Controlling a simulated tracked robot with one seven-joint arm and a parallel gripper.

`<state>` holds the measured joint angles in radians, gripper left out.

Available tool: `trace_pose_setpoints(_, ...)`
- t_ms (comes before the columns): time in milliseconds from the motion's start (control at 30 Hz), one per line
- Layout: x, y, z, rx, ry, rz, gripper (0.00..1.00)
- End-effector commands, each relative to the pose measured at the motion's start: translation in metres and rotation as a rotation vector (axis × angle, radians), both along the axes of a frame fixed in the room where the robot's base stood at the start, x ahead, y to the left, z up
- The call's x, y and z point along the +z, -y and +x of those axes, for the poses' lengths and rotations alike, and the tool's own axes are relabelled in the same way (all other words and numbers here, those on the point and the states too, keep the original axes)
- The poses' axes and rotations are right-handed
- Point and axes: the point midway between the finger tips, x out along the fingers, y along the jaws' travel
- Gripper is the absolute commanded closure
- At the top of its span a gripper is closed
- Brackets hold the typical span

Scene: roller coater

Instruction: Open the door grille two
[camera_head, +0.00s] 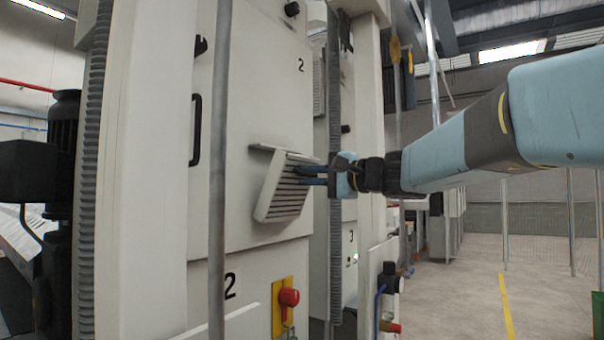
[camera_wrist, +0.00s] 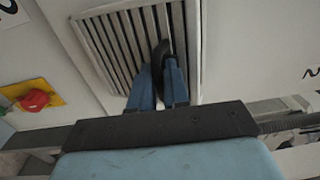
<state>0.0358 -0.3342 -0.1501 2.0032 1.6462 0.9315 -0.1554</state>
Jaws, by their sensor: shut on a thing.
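The door grille two (camera_head: 284,188) is a light slatted panel low on the cream machine door marked 2 (camera_head: 255,100).
A red knob on a yellow plate (camera_head: 288,297) sits below the grille and also shows in the wrist view (camera_wrist: 34,100). A vertical grey pole (camera_head: 218,170) stands in front of the door at left. Open floor (camera_head: 480,290) lies to the right.

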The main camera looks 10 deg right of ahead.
Motion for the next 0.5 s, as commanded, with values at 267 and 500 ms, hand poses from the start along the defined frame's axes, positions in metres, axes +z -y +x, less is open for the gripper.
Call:
trace_pose_setpoints(267,-0.011,0.006,-0.007,0.003,-0.005,-0.003,1.00)
trace_pose_setpoints(500,-0.016,0.008,-0.010,0.004,-0.006,-0.005,1.00)
